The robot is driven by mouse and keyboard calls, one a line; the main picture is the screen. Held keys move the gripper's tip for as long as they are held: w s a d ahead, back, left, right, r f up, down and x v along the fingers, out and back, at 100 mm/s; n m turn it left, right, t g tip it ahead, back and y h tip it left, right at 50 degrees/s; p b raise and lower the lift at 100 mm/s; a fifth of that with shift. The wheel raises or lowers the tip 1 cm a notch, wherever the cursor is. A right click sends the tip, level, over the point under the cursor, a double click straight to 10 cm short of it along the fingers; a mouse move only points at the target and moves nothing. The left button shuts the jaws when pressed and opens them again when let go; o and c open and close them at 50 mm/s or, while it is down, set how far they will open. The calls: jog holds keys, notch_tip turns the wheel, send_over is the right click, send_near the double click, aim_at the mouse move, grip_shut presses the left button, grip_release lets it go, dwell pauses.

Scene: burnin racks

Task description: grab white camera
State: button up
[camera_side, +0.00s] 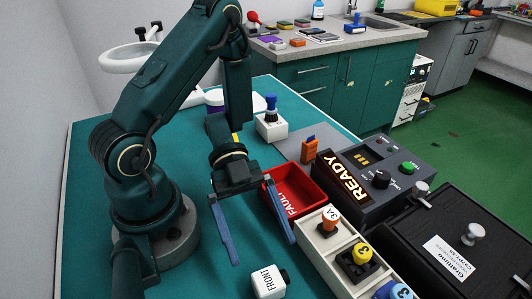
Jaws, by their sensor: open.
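A small white box marked FRONT (266,285), with a dark round part on its right side, sits on the teal bench top at the bottom of the view. It looks like the white camera. Its lower edge is near the picture's edge. My gripper (264,251) points down, with its two blue-grey fingers spread wide and nothing between them. In the picture the fingertips are just above the white box; I cannot tell the exact height gap.
A red FAULT tray (298,207) is right of my gripper. A beige rack (318,245) holds several coloured-knob items. A READY control box (375,185) and a black case (465,245) stand farther right. A white block with a blue knob (271,128) is behind. Bench left of the box is clear.

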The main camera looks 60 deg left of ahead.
aim_at(274, 276)
jog(key=shift+x, duration=2.45)
jog(key=c, duration=1.3)
jog(key=shift+r, duration=0.1)
